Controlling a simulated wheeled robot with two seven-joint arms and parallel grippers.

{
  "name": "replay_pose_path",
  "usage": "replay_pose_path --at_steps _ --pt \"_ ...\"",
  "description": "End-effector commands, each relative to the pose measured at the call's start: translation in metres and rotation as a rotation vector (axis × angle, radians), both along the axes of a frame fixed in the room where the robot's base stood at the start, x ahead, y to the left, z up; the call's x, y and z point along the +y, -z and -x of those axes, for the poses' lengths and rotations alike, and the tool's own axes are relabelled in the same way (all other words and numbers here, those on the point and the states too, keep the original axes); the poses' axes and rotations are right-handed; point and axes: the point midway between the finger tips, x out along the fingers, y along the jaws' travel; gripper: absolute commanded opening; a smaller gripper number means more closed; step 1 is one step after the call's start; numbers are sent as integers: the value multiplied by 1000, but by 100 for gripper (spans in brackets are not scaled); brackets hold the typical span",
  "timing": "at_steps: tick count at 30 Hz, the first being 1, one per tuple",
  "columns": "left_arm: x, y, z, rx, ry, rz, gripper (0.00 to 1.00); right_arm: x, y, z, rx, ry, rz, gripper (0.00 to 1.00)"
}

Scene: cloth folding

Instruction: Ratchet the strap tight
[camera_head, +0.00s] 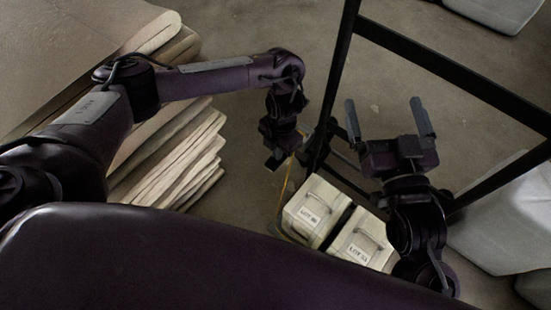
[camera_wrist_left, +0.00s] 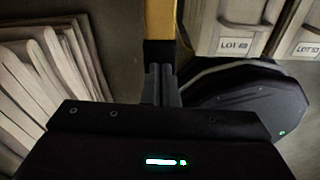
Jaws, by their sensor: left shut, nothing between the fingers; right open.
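A thin yellow strap (camera_head: 285,186) runs down beside the left pale case in the head view. In the left wrist view the strap is a wide yellow band (camera_wrist_left: 160,18) at the top, in line with my left fingers. My left gripper (camera_head: 274,163) points down at the strap's upper end. Its fingers (camera_wrist_left: 161,84) are shut together with nothing between them; whether they touch the strap I cannot tell. My right gripper (camera_head: 387,117) is open and empty, fingers pointing up the picture, right of the cases. I cannot make out a ratchet.
Two pale cases with handles and LOT labels, one left (camera_head: 313,210) and one right (camera_head: 362,241), stand side by side. A black frame (camera_head: 455,72) rises around them. Folded cloths (camera_head: 175,155) are stacked at left. Grey bulky shapes (camera_head: 505,215) lie at right. Floor shows between.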

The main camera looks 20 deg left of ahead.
Motion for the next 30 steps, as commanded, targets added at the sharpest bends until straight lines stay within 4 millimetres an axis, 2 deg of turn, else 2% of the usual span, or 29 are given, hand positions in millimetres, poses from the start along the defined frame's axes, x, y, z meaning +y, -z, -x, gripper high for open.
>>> replay_pose_path --at_steps 6,16,27,30 --pt "0 1 0 0 0 0 0 0 -5 0 -22 1 -9 100" --pt "0 4 0 0 0 0 0 0 -2 0 -21 1 -9 100" --pt "0 44 1 2 -1 -1 0 0 30 0 -20 1 -8 100" --pt "0 47 0 1 0 0 0 0 32 0 -20 1 -8 100"
